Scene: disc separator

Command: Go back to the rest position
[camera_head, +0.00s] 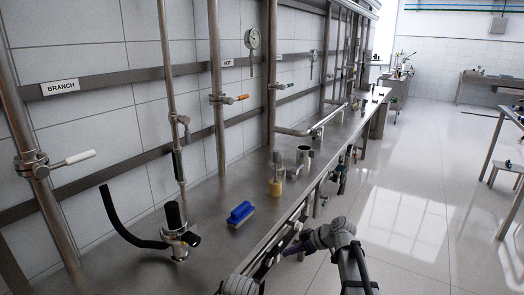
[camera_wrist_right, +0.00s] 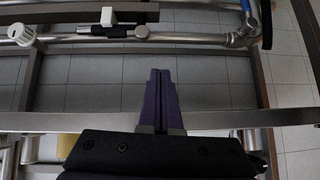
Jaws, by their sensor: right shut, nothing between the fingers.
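My right gripper (camera_head: 292,250) is at the lower middle of the head view, beside the front edge of the steel bench (camera_head: 125,280) and over the aisle side. Its purple fingers show pressed together in the right wrist view (camera_wrist_right: 160,80), with nothing between them. Below them in that view are a steel rail and the tiled floor. My right arm comes in from the bottom right. A grey jointed part shows at the bottom edge of the head view, but no left gripper fingers show.
On the bench are a blue brush (camera_head: 241,214), a yellow-based tool (camera_head: 276,184), a metal cup (camera_head: 303,155) and a black-handled valve fitting (camera_head: 177,235). Pipes with valves stand along the tiled wall. Pipes run along the bench front.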

